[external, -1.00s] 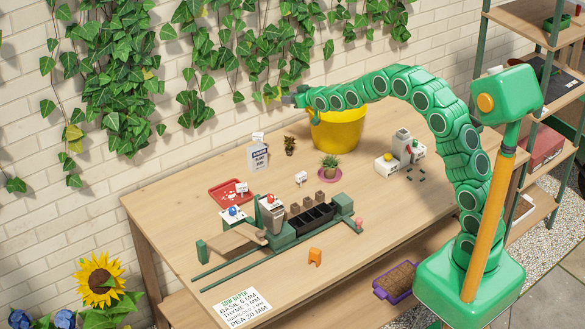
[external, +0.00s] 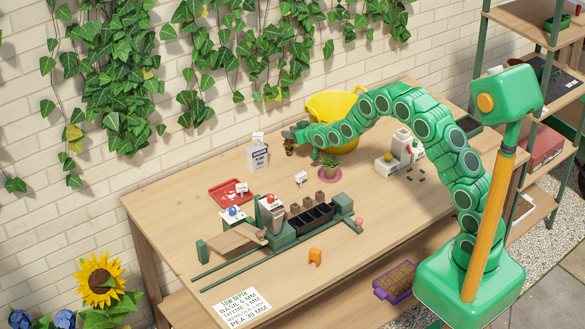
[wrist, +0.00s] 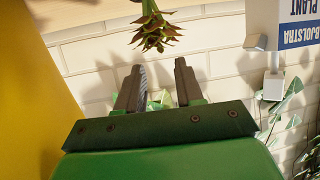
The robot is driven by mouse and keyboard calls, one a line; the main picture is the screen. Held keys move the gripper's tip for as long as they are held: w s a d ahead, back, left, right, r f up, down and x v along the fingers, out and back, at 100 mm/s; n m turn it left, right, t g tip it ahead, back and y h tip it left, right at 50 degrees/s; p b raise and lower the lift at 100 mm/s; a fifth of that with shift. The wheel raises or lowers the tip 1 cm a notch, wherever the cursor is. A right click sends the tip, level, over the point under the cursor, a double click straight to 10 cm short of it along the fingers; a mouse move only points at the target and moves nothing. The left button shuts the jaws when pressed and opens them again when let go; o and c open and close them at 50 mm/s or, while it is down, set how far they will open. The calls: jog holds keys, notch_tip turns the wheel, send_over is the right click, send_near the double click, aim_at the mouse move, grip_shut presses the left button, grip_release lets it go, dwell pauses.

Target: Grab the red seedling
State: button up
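The small seedling with dark reddish and green leaves (external: 289,147) stands near the back of the table, left of the yellow pot. My gripper (external: 291,134) is right at its top in the external view and covers part of it. In the wrist view the seedling's leafy head (wrist: 153,32) hangs from the top edge, just beyond the fingertips. My gripper (wrist: 157,72) is open there, with nothing between its two fingers. The seedling's base is out of the wrist view.
A large yellow pot (external: 345,106) stands close on the right. A plant food bottle (external: 258,157) is on the left.

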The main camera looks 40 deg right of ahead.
aim_at(290, 149)
jog(key=shift+f, duration=2.15)
jog(key=shift+w+f, duration=0.25)
jog(key=shift+x, duration=1.25)
jog(key=shift+c, duration=0.5)
grip_shut()
